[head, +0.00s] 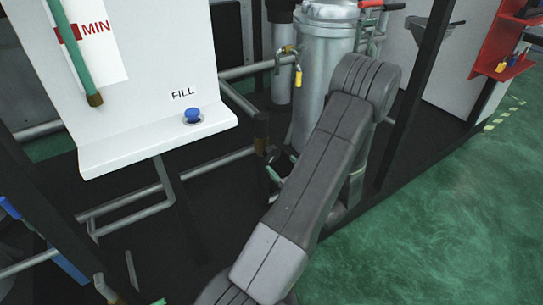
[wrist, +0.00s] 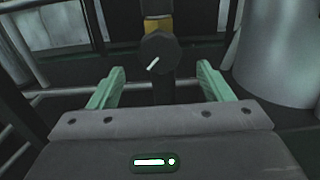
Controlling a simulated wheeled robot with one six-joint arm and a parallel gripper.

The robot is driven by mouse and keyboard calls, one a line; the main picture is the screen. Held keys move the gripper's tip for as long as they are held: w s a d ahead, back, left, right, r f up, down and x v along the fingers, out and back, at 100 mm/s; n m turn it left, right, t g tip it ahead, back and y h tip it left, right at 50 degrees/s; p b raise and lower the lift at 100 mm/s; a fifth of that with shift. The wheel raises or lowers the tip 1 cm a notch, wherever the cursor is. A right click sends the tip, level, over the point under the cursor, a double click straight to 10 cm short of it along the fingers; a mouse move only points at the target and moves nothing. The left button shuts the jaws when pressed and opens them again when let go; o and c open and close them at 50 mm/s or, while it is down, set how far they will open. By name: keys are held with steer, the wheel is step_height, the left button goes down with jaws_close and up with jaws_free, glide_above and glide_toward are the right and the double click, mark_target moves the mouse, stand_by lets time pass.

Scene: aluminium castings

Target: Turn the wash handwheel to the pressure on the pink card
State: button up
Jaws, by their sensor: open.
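In the wrist view a dark round knob (wrist: 158,54) with a white pointer line stands on a dark upright post, with a yellow band just above it. It may be the wash handwheel, but I see no label on it. The pointer slants up to the right. My gripper (wrist: 160,68) is open, its two green fingers apart on either side of the post, below and to the sides of the knob. Nothing shows between the fingers except the post behind. I see no pink card or pressure gauge in either view.
In the head view a white panel (head: 140,60) carries a blue FILL button (head: 192,115) and a MIN mark. A silver vessel (head: 322,60) stands behind my arm, with pipes around it. Dark frame posts flank the area. Green floor (head: 450,220) is open at right.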

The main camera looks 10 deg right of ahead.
mark_target(274, 157)
steer(key=x, duration=0.7)
steer(key=shift+b, duration=0.3)
steer(key=c, duration=1)
steer(key=shift+f, duration=0.1)
